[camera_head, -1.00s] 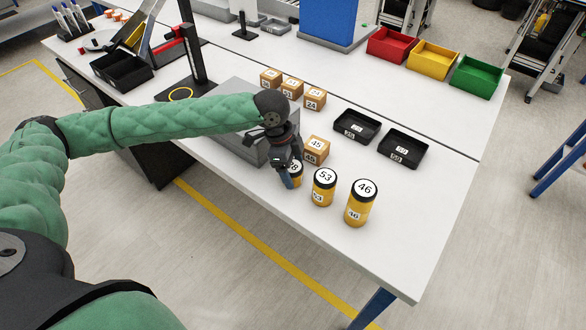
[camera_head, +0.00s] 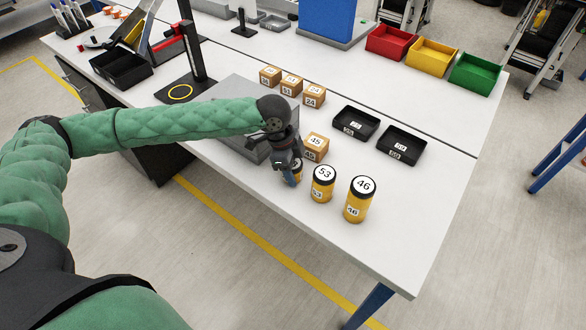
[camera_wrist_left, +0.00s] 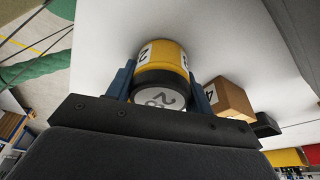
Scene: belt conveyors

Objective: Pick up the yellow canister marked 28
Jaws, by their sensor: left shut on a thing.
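The yellow canister marked 28 (camera_wrist_left: 163,62) has a black band and a white numbered top. It sits between the two blue fingers of my left gripper (camera_wrist_left: 161,80) in the left wrist view, and the gripper is shut on it. In the head view my left gripper (camera_head: 291,176) is at the near edge of the white table, and it hides most of the canister (camera_head: 298,170). Whether the canister touches the table is hard to tell. My right gripper is not in view.
Yellow canisters 53 (camera_head: 322,184) and 46 (camera_head: 359,199) stand just to the right. The wooden box 45 (camera_head: 315,147) is close behind the gripper. Two black trays (camera_head: 356,122) (camera_head: 402,145) lie further back. The table's right front is clear.

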